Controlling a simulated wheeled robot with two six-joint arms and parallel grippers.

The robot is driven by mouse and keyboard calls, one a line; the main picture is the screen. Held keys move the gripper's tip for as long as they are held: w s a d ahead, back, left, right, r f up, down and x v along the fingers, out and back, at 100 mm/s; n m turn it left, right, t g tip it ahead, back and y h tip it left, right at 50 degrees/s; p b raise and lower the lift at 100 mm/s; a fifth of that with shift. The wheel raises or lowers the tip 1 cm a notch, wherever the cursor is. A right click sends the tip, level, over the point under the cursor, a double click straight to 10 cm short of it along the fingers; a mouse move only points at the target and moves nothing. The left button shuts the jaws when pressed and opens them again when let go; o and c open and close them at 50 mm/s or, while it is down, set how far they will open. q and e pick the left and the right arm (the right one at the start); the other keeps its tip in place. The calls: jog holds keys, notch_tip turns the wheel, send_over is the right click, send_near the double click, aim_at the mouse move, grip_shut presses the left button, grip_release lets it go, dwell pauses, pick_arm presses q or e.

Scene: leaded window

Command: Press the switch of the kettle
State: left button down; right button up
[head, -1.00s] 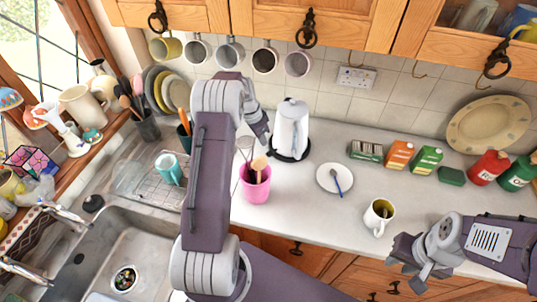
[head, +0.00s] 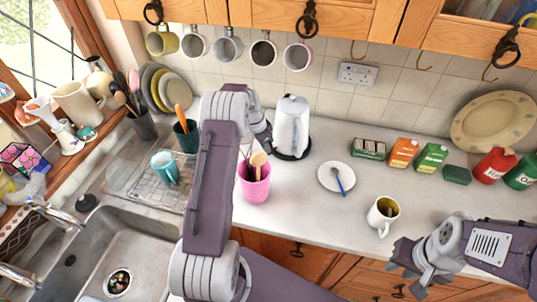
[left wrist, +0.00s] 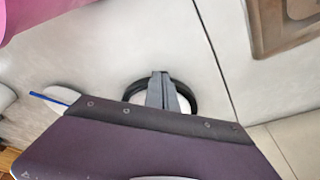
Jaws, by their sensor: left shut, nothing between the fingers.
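The white kettle (head: 291,126) stands upright on its round black base (head: 292,154) on the worktop. Its switch cannot be made out. My left gripper (head: 269,147) is just left of the kettle, low beside it; I cannot tell whether they touch. In the left wrist view the left fingers (left wrist: 162,80) are shut with nothing between them, in front of a black ring (left wrist: 131,92) with white inside, probably the kettle on its base. My right gripper (head: 404,262) hangs near the worktop's front edge, far from the kettle; its finger opening is unclear.
A pink pot (head: 256,186) with utensils stands in front of the kettle, near my left arm. A white plate (head: 325,181) with a blue spoon (head: 339,181) and a white mug (head: 378,223) are to the right. Mugs (head: 297,56) hang above. The sink (head: 95,250) is left.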

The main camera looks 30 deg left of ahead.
pick_arm(q)
notch_tip(320, 180, down, 2)
jog(key=shift+b, duration=0.85)
jog(key=shift+r, duration=0.2)
jog(key=shift+s+a+r, duration=0.2)
jog(key=shift+s+a, duration=0.15)
jog(key=shift+s, duration=0.25)
jog(key=shift+s+a+r, duration=0.2)
jog(key=shift+s+a, duration=0.15)
jog(key=shift+s, duration=0.2)
jog(key=shift+s+a+r, duration=0.1)
jog(key=shift+s, duration=0.1)
jog(key=shift+w, duration=0.1)
